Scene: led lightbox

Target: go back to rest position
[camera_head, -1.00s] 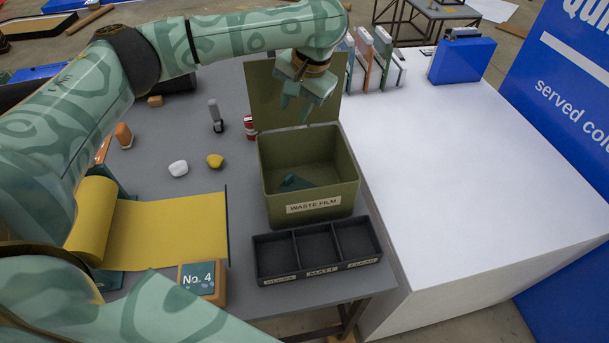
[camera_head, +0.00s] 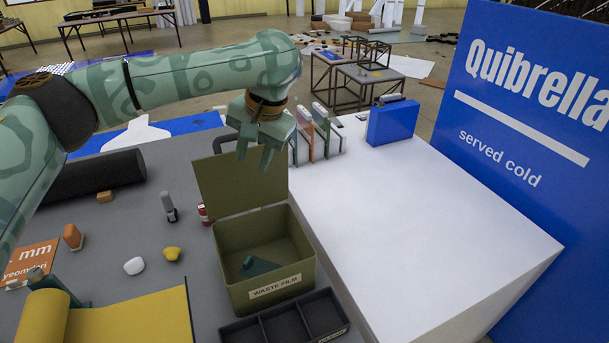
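My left arm reaches in from the left across the grey table. My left gripper (camera_head: 262,148) hangs in the air, fingers down, in front of the raised lid of the olive waste film bin (camera_head: 270,290). Its fingers look a little apart, with nothing seen between them. A dark teal piece (camera_head: 258,266) lies inside the open bin. My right gripper is not in view.
A white block-shaped counter (camera_head: 420,230) stands right of the bin, with a blue case (camera_head: 392,123) and upright coloured tools (camera_head: 318,135). A black sorting tray (camera_head: 300,322) sits before the bin. A yellow roll (camera_head: 120,318), white lump (camera_head: 134,266) and yellow lump (camera_head: 172,254) lie left.

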